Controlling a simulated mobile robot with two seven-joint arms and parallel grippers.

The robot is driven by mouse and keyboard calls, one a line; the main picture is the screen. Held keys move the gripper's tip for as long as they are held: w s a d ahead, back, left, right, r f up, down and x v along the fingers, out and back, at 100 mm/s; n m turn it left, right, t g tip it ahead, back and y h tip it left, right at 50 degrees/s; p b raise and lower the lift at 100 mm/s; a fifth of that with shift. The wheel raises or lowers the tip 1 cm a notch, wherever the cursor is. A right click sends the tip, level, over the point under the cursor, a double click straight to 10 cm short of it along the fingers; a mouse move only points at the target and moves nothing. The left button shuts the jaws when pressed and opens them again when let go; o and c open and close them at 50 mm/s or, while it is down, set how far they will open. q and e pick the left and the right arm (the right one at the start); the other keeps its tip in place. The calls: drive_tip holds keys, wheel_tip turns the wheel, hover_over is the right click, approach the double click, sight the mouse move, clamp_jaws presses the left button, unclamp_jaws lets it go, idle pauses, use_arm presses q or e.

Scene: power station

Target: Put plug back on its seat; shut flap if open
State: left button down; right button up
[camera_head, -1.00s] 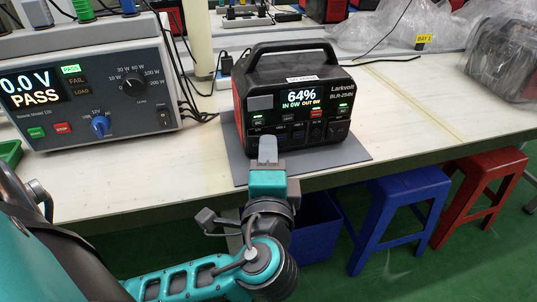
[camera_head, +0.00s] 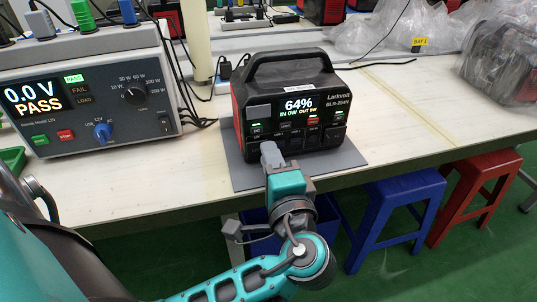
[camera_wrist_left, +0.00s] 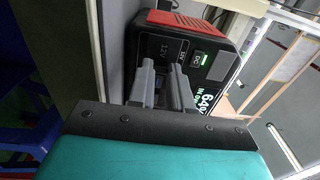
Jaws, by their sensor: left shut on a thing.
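My left gripper (camera_head: 268,150) reaches to the lower left of the front of the black and red power station (camera_head: 310,82). In the left wrist view its two grey fingers (camera_wrist_left: 162,84) stand close together in front of the dark panel by the 12V marking. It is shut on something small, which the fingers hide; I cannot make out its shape. Grey (camera_head: 40,24), green (camera_head: 82,16) and blue (camera_head: 127,12) plugs stand on top of the tester (camera_head: 105,85). I cannot tell whether a flap is open. My right gripper is not in view.
The power station stands on a grey mat (camera_head: 345,160) near the front edge of the pale bench (camera_head: 400,110). The tester stands to its left, with black cables between. Blue (camera_head: 395,200) and red (camera_head: 475,190) stools stand below.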

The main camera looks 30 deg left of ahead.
use_arm(q)
drive_tip(key=shift+w, duration=0.1)
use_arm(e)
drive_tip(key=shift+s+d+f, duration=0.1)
use_arm(q)
drive_tip(key=c, duration=1)
unclamp_jaws()
drive_tip(key=shift+c, duration=0.2)
